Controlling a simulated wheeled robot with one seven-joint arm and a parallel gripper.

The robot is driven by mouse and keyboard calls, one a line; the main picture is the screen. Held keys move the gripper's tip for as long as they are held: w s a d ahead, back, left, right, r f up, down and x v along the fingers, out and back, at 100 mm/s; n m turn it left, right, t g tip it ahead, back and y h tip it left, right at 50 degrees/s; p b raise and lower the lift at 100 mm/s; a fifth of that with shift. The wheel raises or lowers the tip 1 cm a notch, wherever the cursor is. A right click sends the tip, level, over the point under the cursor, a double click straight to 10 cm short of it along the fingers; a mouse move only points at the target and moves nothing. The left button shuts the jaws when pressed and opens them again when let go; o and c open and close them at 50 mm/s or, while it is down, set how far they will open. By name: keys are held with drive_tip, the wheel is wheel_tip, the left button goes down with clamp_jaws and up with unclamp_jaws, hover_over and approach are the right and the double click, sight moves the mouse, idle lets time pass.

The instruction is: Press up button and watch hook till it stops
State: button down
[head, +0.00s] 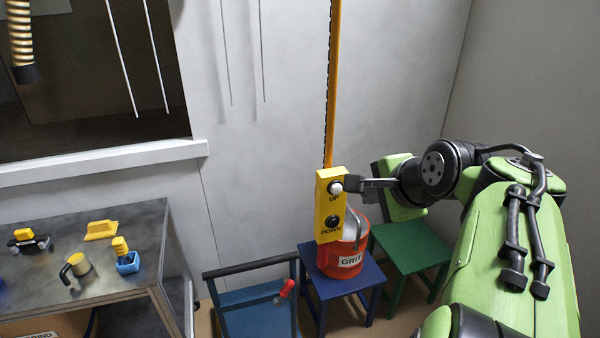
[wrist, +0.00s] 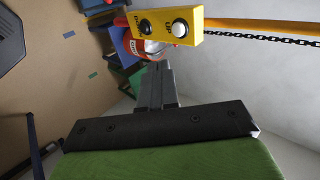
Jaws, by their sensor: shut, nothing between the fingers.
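A yellow control box (head: 329,205) hangs on an orange strap. It has a white UP button (head: 335,187) above a black DOWN button (head: 332,221). My gripper (head: 352,184) is shut and empty, its tips close to the UP button from the right in the head view; I cannot tell if they touch it. In the wrist view the shut fingers (wrist: 157,72) point toward the box (wrist: 165,26), and the white UP button (wrist: 179,29) shows whole, beyond and to the right of the tips. No hook is clearly visible in either view.
A red GRIT bucket (head: 345,262) stands on a blue stool (head: 320,283) behind the box. A grey workbench (head: 140,230) with several tools is at left.

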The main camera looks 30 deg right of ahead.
approach(337, 194)
drive_tip(key=x, duration=0.5)
drive_tip(key=shift+w+d+f+b, duration=0.15)
drive_tip(key=shift+w+f+b, duration=0.05)
drive_tip(key=shift+f+b, duration=0.2)
drive_tip(key=shift+w, duration=0.1)
